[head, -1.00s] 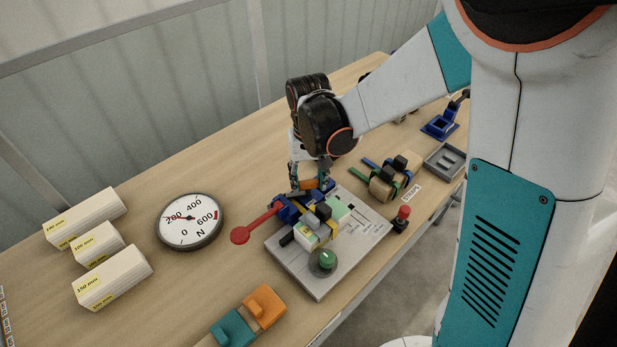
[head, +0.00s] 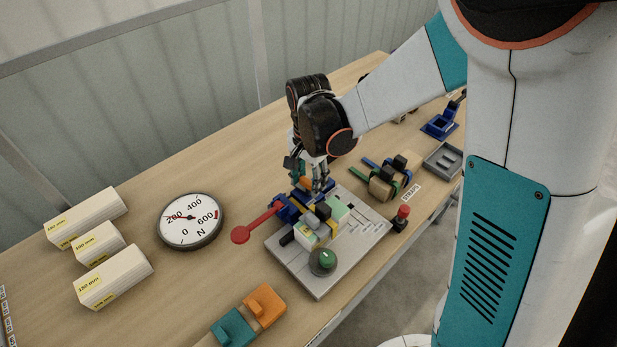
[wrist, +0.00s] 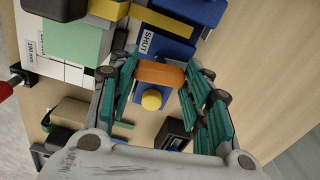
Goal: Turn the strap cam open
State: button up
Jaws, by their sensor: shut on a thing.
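The strap cam's orange lever (wrist: 160,74) lies across the wrist view, with a yellow knob (wrist: 151,100) just below it on a blue base (wrist: 152,112). A "SHUT" label (wrist: 147,43) is on the blue part above. My gripper (wrist: 165,72) has its teal fingers on both ends of the orange lever and is shut on it. In the head view my gripper (head: 312,182) is pointing down at the far end of the blue fixture (head: 287,208), and the lever is mostly hidden behind the fingers. A yellow strap (wrist: 165,19) crosses the fixture.
A red-ended lever (head: 241,234) sticks out left of the fixture. The grey plate (head: 313,287) carries a green knob (head: 322,260). A red knob (head: 402,213) and spare straps (head: 384,186) stand to the right. A dial gauge (head: 190,221) is left; bare table lies behind it.

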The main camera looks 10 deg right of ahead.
aim_at(309, 181)
jog(key=shift+m, duration=0.6)
jog(key=o, duration=1.1)
jog(key=shift+c, duration=0.2)
jog(key=shift+r, duration=0.1)
notch_tip(309, 181, up, 12)
